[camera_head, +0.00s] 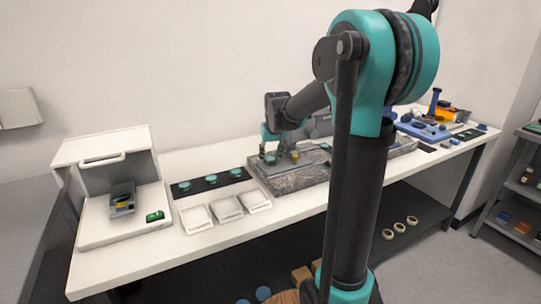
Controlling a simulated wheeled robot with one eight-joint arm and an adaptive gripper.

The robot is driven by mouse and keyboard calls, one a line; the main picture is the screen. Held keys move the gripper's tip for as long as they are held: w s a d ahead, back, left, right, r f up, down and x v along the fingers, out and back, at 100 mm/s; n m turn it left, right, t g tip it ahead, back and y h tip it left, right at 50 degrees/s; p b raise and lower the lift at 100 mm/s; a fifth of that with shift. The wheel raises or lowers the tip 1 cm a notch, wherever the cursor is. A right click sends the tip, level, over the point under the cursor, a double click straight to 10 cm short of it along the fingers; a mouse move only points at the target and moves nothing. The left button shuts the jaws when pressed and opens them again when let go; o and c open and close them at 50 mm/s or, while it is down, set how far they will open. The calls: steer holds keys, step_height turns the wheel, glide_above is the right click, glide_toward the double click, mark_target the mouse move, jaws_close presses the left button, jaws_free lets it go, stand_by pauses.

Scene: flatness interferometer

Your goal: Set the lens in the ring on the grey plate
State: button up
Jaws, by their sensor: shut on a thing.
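My gripper (269,140) reaches down over the left end of the speckled grey block (291,182) on the bench. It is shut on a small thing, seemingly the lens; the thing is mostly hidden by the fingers. A grey plate (262,166) lies on the block's top under the gripper. A small round teal-dark piece shows right below the fingertips; I cannot tell whether it is the ring or the lens, or whether they touch. Three teal discs (210,179) lie in a row on a black strip to the left.
Three white trays (228,208) stand along the bench's front edge. An open white cabinet (112,175) with a grey device and a green item (155,216) is at the left. Blue equipment (427,130) fills the right end. A small yellow part (295,156) stands right of my gripper.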

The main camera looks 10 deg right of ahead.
steer(key=shift+f, duration=0.35)
steer(key=o, duration=1.4)
steer(key=shift+c, duration=0.2)
steer(key=v, duration=1.2)
